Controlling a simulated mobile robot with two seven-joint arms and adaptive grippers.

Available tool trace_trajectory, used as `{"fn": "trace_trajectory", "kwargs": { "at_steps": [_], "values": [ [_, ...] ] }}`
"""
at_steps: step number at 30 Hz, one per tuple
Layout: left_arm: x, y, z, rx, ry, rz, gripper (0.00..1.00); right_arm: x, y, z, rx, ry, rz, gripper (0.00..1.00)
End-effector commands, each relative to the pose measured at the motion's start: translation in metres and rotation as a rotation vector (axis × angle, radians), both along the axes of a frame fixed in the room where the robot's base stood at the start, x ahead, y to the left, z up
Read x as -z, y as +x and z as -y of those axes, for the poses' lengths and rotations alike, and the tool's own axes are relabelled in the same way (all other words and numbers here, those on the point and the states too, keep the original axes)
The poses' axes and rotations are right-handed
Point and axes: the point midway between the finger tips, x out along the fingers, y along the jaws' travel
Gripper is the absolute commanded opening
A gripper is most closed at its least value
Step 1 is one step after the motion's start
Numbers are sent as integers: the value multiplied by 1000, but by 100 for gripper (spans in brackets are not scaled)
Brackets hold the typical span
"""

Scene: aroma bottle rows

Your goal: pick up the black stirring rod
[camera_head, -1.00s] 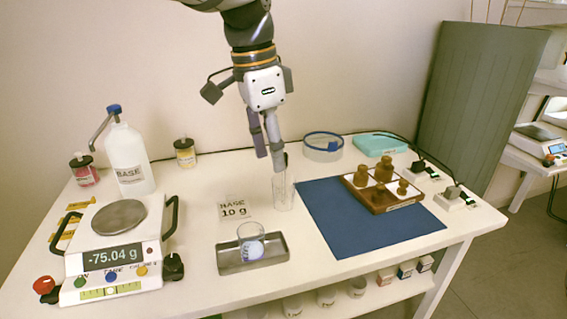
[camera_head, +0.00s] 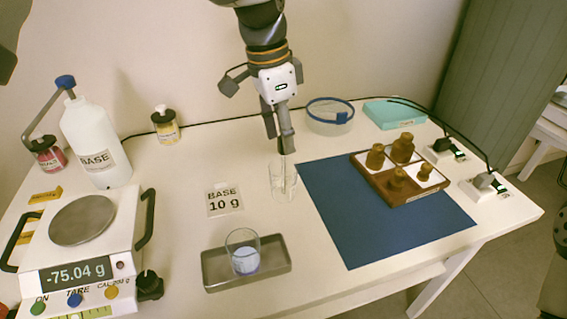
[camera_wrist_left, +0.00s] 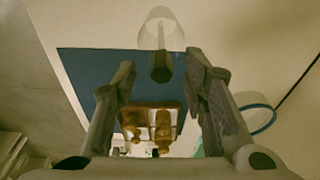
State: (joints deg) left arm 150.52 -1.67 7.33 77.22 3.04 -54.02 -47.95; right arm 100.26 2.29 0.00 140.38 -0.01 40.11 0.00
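The black stirring rod (camera_wrist_left: 161,68) stands in a clear glass (camera_wrist_left: 160,30), with its end facing my left wrist camera. My left gripper (camera_head: 280,147) points down just above the glass. In the left wrist view its two fingers (camera_wrist_left: 161,72) are apart, one on each side of the rod's end, with a visible gap on both sides. My right gripper is not in view.
A grey tray (camera_head: 218,277) with a small beaker (camera_head: 242,250) is in front. The scale (camera_head: 85,265) and white BASE bottle (camera_head: 95,145) are left. A blue-rimmed round dish (camera_head: 330,118) is behind right.

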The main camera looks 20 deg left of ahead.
Motion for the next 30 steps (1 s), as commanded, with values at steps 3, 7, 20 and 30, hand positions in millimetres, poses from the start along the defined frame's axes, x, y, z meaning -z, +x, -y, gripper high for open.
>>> {"fn": "trace_trajectory", "kwargs": {
  "at_steps": [3,7,20,30],
  "values": [
    [17,1,1,0,1,-2,40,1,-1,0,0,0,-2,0],
    [19,2,2,1,0,2,40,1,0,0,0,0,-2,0],
    [18,1,2,0,0,1,0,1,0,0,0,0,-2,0],
    [-11,2,2,-1,-1,7,0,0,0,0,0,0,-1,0]
  ]
}}
